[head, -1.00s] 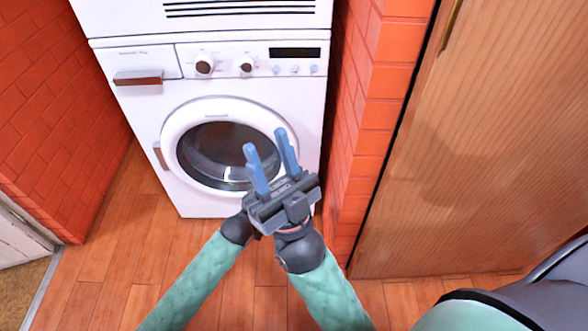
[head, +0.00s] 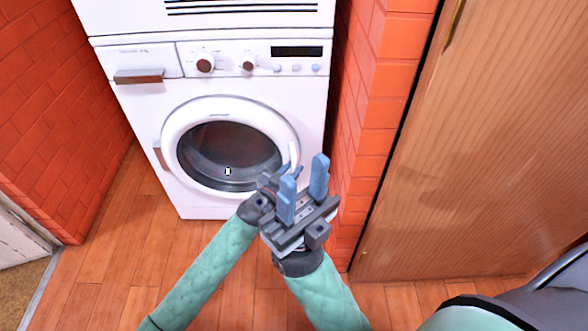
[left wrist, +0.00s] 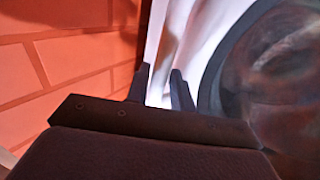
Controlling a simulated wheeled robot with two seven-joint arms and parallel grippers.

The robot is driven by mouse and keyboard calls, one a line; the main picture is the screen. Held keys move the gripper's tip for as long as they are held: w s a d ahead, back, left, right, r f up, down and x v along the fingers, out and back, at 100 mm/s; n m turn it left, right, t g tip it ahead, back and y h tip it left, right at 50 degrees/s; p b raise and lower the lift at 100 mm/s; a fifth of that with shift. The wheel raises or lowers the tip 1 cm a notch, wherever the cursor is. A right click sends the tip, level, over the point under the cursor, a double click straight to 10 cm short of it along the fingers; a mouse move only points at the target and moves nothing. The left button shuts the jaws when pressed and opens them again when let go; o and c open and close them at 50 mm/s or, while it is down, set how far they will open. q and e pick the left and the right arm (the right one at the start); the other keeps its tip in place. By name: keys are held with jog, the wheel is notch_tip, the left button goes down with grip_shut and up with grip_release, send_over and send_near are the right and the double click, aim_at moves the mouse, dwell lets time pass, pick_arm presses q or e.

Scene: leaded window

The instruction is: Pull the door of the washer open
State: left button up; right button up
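The white washer (head: 140,100) stands against the back wall, its round door (head: 180,125) seeming shut. The door's dark glass (head: 235,150) shows at right in the left wrist view (left wrist: 285,85). My left gripper (head: 291,171) is by the lower right of the door, partly hidden behind my right one. In the left wrist view its dark fingers (left wrist: 161,88) are apart, pointing at white parts beside the glass; I cannot tell whether they touch. My right gripper (head: 303,187) is open and empty, nearer the camera.
A red brick wall (head: 378,130) stands close to the washer's right side, with a wooden door (head: 450,170) beyond it. Another brick wall (head: 50,120) is at the left. The wooden floor (head: 130,250) before the washer is clear at left.

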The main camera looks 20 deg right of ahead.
pick_arm(q)
jog(key=shift+w+d, duration=0.35)
jog(key=shift+d, duration=0.1)
grip_shut()
jog(key=shift+s+a, duration=0.1)
jog(key=shift+s, duration=0.05)
